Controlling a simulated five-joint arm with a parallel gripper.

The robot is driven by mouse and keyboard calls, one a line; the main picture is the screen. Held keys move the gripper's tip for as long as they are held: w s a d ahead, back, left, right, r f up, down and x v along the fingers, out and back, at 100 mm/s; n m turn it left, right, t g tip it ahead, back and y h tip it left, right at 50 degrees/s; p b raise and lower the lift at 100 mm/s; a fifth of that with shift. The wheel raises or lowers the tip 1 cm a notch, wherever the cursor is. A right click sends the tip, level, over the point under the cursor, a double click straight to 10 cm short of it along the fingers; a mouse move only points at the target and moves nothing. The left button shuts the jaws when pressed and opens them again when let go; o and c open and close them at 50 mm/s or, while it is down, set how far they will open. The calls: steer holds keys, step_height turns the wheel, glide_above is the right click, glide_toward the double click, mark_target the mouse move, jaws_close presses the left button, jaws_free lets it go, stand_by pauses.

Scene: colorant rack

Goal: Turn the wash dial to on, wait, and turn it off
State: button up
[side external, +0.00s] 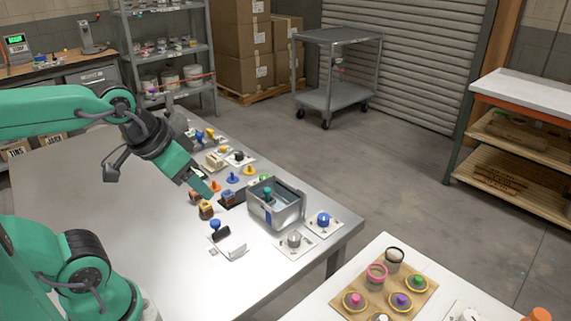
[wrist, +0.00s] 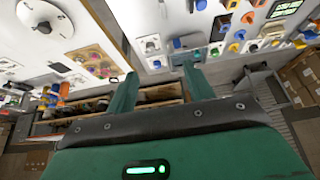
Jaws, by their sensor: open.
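Two knobs on white plates stand at the near right corner of the metal table in the side view. One is a grey metal knob (side external: 294,238), the other a blue knob (side external: 323,218). I cannot read labels, so which is the wash dial is unclear. Both seem to show small in the wrist view, the grey one (wrist: 152,45) above the blue one (wrist: 156,64). My gripper (side external: 208,190) is open and empty, above the table to the left of both knobs and apart from them. Its two fingers (wrist: 160,74) are spread in the wrist view.
A metal bin (side external: 277,212) stands between my gripper and the knobs. A blue-topped handle (side external: 216,225) and several small coloured pieces stand nearby. A second table holds a wooden board (side external: 385,290) with coloured knobs. The table's left part (side external: 60,180) is clear.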

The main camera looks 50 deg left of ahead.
steer(key=w+a+n+g, duration=0.2)
steer(key=w+a+n, duration=0.2)
steer(key=w, duration=0.6)
steer(key=w+a+n+g, duration=0.1)
steer(key=w+a+n, duration=0.3)
steer(key=w, duration=0.6)
steer(key=w+a+f+n+g, duration=0.1)
steer(key=w+a+f+n, duration=0.1)
steer(key=w+a+f, duration=0.2)
steer(key=w+a+f+n, duration=0.3)
steer(key=w+a+f, duration=0.1)
steer(key=f, duration=0.2)
steer(key=w+a+f+n+g, duration=0.1)
steer(key=w+a+f+n, duration=0.1)
steer(key=w+a+f, duration=0.2)
steer(key=shift+a+f+n+g, duration=0.15)
steer(key=shift+f+n, duration=0.05)
steer(key=shift+f, duration=0.2)
steer(key=shift+a+f+n+g, duration=0.1)
steer(key=shift+f+n+g, duration=0.1)
steer(key=shift+f, duration=0.2)
